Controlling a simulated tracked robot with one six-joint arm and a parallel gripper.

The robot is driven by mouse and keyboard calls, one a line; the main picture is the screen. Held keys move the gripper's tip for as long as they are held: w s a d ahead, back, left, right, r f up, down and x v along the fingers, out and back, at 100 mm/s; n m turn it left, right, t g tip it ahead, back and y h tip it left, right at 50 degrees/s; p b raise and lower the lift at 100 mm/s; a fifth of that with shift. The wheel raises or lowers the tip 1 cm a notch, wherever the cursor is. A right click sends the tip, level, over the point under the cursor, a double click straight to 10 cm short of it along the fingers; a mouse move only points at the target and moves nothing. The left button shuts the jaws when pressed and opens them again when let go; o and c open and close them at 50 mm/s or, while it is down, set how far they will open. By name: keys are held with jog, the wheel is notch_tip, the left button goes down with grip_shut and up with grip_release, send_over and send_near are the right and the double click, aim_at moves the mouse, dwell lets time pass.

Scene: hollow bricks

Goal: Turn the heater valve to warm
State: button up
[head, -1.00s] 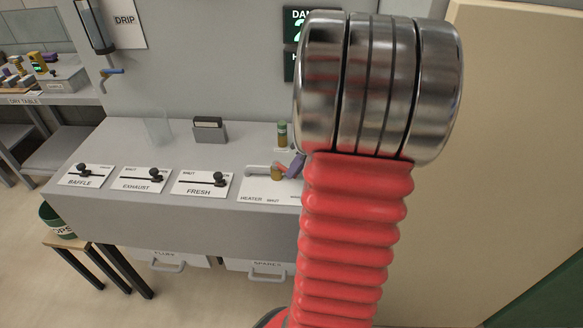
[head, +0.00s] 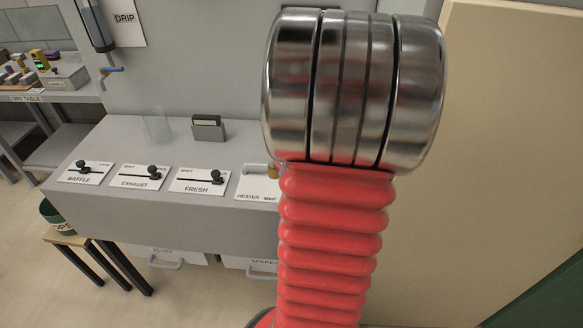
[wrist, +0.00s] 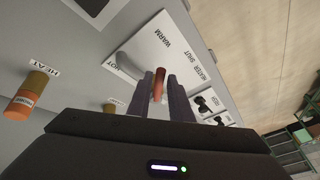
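The heater valve sits on a white plate (wrist: 150,50) marked WARM, SHUT and HOT, in the wrist view. Its red handle (wrist: 159,84) stands between the two purple-grey fingers of my gripper (wrist: 160,92). In the head view only the left part of the heater plate (head: 252,186) and a bit of brass (head: 272,171) show. My arm hides the handle and my gripper there.
Slider plates for BAFFLE (head: 86,173), EXHAUST (head: 138,178) and FRESH (head: 197,181) lie left of the heater on the grey bench (head: 120,135). A brown cylinder with an orange band (wrist: 22,102) stands by a HEAT label in the wrist view. A beige panel (head: 500,150) rises at right.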

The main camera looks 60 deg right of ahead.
jog(key=shift+o, duration=1.4)
jog(key=shift+s, duration=0.1)
jog(key=v, duration=1.3)
jog(key=shift+r, duration=0.3)
jog(key=shift+s, duration=0.1)
jog(key=w+a+r+n+g, duration=0.1)
jog(key=w+a, duration=0.4)
jog(key=a, duration=0.5)
jog(key=w+a+n, duration=0.1)
jog(key=w+a, duration=0.4)
jog(key=a, duration=0.5)
jog(key=s+a, duration=0.2)
jog(key=a, duration=0.7)
jog(key=s+a+f+n+t, duration=0.1)
jog(key=s+a, duration=0.2)
jog(key=a, duration=0.6)
jog(key=shift+s+f+n+t+h, duration=0.15)
jog(key=shift+f+n+t+h, duration=0.15)
jog(key=shift+f+h, duration=0.1)
